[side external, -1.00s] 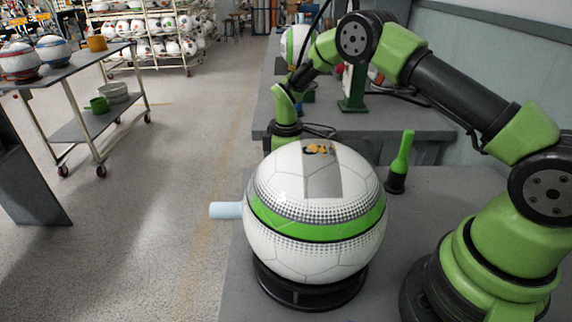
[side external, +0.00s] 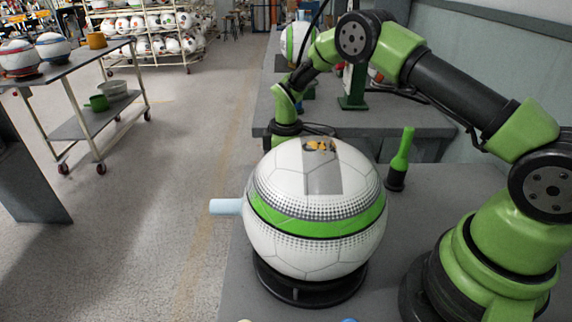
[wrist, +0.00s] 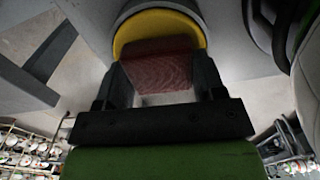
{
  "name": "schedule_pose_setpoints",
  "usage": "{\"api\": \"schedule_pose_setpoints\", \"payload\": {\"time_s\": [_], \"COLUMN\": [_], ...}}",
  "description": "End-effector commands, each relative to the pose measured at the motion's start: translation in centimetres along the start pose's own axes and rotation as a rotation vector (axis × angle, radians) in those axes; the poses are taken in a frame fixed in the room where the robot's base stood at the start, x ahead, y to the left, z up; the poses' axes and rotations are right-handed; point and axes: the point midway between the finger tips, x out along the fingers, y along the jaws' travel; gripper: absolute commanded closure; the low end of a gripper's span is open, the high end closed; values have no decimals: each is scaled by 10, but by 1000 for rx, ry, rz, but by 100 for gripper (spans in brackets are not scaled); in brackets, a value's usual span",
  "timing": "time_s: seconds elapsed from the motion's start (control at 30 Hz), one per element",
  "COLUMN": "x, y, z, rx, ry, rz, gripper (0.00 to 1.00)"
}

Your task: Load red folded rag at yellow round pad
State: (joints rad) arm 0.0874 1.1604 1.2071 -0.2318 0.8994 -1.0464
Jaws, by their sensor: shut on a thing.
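The red folded rag (wrist: 158,72) is between the two dark fingers of my gripper (wrist: 162,78) in the wrist view. My gripper is shut on it. The yellow round pad (wrist: 160,22) shows just beyond the rag, and the rag's far edge overlaps the pad in the picture. I cannot tell whether the rag touches the pad. In the side external view my gripper, the rag and the pad are hidden behind the large ball.
A large white ball with a green band (side external: 316,215) sits on a black ring stand (side external: 310,290) on the near bench. A light blue cylinder (side external: 226,207) shows at its left. A green-handled tool (side external: 402,152) stands right of it. A wheeled cart (side external: 112,112) stands at left.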

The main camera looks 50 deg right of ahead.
Motion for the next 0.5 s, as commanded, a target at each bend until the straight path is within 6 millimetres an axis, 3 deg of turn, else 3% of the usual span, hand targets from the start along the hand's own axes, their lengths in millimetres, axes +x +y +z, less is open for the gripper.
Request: {"api": "schedule_pose_setpoints", "payload": {"time_s": [0.5], "x": [-5], "y": [0], "z": [0], "rx": [-2], "ry": [0], "rz": [1], "gripper": [56]}}
